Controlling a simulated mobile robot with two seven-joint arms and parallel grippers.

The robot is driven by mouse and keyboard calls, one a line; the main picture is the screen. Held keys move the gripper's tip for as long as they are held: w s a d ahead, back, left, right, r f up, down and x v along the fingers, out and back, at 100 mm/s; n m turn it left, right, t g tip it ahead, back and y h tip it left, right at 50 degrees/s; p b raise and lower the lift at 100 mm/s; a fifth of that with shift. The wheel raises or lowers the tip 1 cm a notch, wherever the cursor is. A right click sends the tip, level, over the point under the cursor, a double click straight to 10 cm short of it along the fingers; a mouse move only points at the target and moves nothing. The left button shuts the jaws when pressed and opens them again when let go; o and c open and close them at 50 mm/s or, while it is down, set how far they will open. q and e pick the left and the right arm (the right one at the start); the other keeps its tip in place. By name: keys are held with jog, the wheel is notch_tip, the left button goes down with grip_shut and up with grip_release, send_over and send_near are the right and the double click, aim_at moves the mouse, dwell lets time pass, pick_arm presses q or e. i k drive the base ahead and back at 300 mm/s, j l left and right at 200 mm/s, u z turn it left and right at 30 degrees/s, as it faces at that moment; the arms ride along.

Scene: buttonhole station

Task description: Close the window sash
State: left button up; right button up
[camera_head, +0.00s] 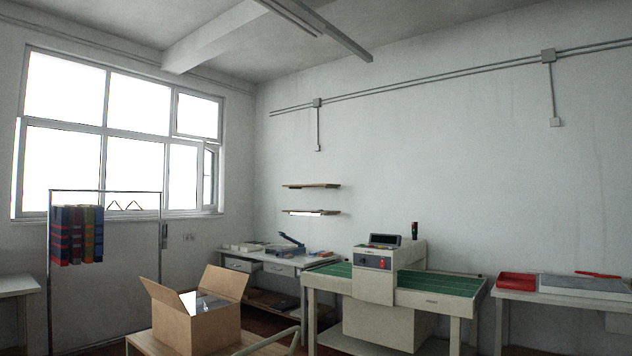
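The white-framed window (106,127) fills the left part of the far wall. It has several bright panes in two rows. At its lower right a narrow sash (211,178) stands at an angle to the window plane, so it looks ajar. How far it is open I cannot tell exactly, and no handle can be made out. Neither of my grippers is in view.
A metal rack (106,191) with hanging coloured cloths (77,234) stands before the window. An open cardboard box (196,328) sits on a table in front. A side table (269,262), a green-topped machine table (435,281) and a table with a red tray (517,281) line the right.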

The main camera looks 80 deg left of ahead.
aim_at(203, 146)
jog(key=u, duration=3.25)
jog(key=i+j+u, duration=0.15)
jog(key=i+u, duration=0.2)
jog(key=i, duration=0.2)
jog(key=i+u, duration=0.35)
jog(key=i, duration=0.15)
jog(key=i+l+u, duration=0.1)
jog(key=i+u, duration=0.2)
jog(key=i, duration=0.25)
jog(key=i+u, duration=0.2)
jog(key=i, duration=3.4)
jog(key=l+z, duration=0.05)
jog(key=l, duration=0.05)
